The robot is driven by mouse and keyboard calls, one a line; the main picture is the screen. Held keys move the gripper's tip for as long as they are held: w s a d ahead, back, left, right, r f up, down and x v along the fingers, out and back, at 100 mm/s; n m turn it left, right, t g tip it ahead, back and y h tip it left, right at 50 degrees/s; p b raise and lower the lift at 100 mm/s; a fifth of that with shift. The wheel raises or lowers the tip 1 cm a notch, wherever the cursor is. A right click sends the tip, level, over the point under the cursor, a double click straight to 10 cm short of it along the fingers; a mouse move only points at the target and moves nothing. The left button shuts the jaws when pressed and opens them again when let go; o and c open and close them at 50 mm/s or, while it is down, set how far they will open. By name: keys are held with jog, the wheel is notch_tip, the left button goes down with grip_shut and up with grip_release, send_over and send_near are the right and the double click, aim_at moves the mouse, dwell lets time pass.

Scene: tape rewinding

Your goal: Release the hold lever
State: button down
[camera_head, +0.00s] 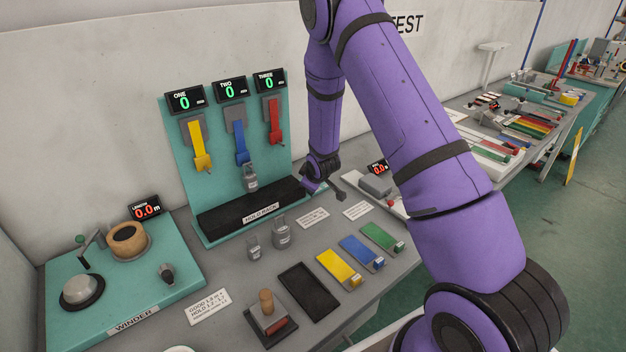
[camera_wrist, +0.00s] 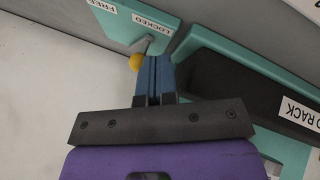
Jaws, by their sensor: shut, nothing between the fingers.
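The hold lever shows in the wrist view as a grey arm with a yellow ball knob (camera_wrist: 136,62), on a teal panel (camera_wrist: 178,12) labelled FREE and LOCKED. The arm lies beside the LOCKED label. My gripper (camera_wrist: 155,60) is shut and empty, its blue fingertips right beside the knob; whether they touch it I cannot tell. In the head view the lever is not visible, and my purple arm reaches to the right end of the hold rack (camera_head: 240,218).
The teal rack holds yellow, blue and red straps; a grey weight (camera_head: 250,178) hangs at the blue one. Two weights (camera_head: 281,232) stand in front. A winder (camera_head: 127,241) is at left. Colored blocks (camera_head: 340,268) and a black tray (camera_head: 308,291) lie on the bench.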

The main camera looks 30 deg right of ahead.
jog(key=shift+w+f, duration=0.25)
jog(key=shift+f, duration=0.1)
jog(key=shift+d, duration=0.15)
jog(key=shift+s+d+n, duration=0.1)
jog(key=shift+d+n, duration=0.05)
jog(key=shift+n, duration=0.15)
